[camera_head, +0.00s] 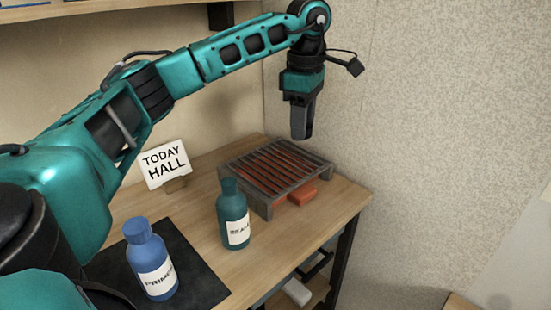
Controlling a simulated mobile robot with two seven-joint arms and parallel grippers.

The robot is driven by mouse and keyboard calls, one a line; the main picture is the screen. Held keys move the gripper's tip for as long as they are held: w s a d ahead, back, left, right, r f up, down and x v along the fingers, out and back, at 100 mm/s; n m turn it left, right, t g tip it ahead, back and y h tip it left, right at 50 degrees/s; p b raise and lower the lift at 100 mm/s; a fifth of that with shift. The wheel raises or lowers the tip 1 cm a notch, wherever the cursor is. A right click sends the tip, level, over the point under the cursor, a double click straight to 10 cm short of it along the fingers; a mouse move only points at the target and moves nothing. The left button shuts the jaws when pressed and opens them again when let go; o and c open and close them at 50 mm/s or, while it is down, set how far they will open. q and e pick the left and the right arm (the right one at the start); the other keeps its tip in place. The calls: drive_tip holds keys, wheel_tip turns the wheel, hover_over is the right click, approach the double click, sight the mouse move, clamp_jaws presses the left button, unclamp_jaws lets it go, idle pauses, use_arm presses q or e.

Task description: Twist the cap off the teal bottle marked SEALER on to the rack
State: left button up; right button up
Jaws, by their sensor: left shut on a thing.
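The teal bottle (236,228) stands upright on the wooden table, in front of the rack. Its white label is partly readable, and I cannot tell clearly whether its top is a cap or a bare neck. The dark slatted rack (268,203) stands at the table's back right corner. My left gripper (301,136) points down above the rack, apart from it and from the bottle. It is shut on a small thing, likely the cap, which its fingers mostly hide. My right gripper is not in view.
A blue bottle (154,265) labelled PRIMER stands on a black mat (205,283) at the front left. A sign (165,163) reading TODAY HALL stands behind. An orange-red block (303,194) lies at the rack's right side. Walls close off the back and right.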

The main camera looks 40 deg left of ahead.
use_arm(q)
drive_tip(key=a+r+n+p, duration=0.2)
drive_tip(key=a+r+n, duration=0.2)
drive_tip(key=a+n, duration=0.65)
drive_tip(key=n+b, duration=0.2)
hover_over(266, 178)
wheel_tip(266, 178, down, 15)
drive_tip(key=shift+f, duration=0.2)
wheel_tip(266, 178, down, 4)
drive_tip(key=shift+b, duration=0.4)
drive_tip(key=shift+f, duration=0.25)
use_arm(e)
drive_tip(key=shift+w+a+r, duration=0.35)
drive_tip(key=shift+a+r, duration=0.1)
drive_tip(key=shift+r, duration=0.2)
